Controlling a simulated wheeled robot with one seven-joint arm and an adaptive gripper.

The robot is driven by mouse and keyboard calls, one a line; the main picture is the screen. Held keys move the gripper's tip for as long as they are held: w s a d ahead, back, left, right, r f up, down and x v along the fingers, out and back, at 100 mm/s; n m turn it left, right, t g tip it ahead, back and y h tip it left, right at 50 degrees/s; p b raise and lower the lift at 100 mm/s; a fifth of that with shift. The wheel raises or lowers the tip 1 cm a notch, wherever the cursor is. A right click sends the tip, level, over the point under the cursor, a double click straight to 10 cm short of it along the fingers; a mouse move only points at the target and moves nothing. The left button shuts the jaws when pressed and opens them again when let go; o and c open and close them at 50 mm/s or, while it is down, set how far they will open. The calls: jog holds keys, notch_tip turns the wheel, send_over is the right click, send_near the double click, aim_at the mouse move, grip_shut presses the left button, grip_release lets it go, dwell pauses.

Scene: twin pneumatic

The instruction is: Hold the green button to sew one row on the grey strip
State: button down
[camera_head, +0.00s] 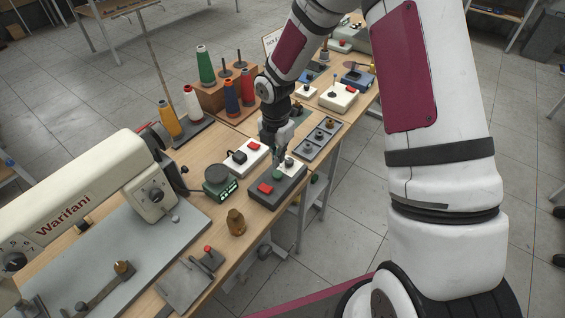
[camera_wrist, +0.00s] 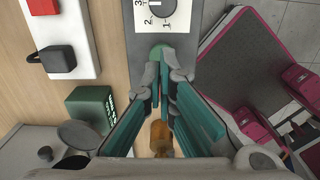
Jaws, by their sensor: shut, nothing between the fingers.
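The green button (camera_wrist: 158,56) is on a dark grey control box (camera_head: 289,191), beside a numbered dial (camera_wrist: 162,14). My gripper (camera_head: 281,160) is shut and empty, pointing down over this box. In the wrist view my fingertips (camera_wrist: 164,72) overlap the lower edge of the green button. Whether they touch or press it I cannot tell. A red button (camera_head: 265,188) is on the box's near left end. The sewing machine (camera_head: 75,205) stands at the left with its bed (camera_head: 160,245). I cannot make out the grey strip for certain.
A white box (camera_head: 241,160) with a red button and black switch stands left of the control box. A dark green display unit (camera_head: 221,186) and a brass piece (camera_head: 236,222) are close by. Thread spools (camera_head: 205,65) stand behind.

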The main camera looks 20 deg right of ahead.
aim_at(276, 172)
notch_tip(276, 172, up, 9)
jog(key=shift+w+a+f, duration=0.15)
jog(key=shift+a, duration=0.05)
dwell(0.5)
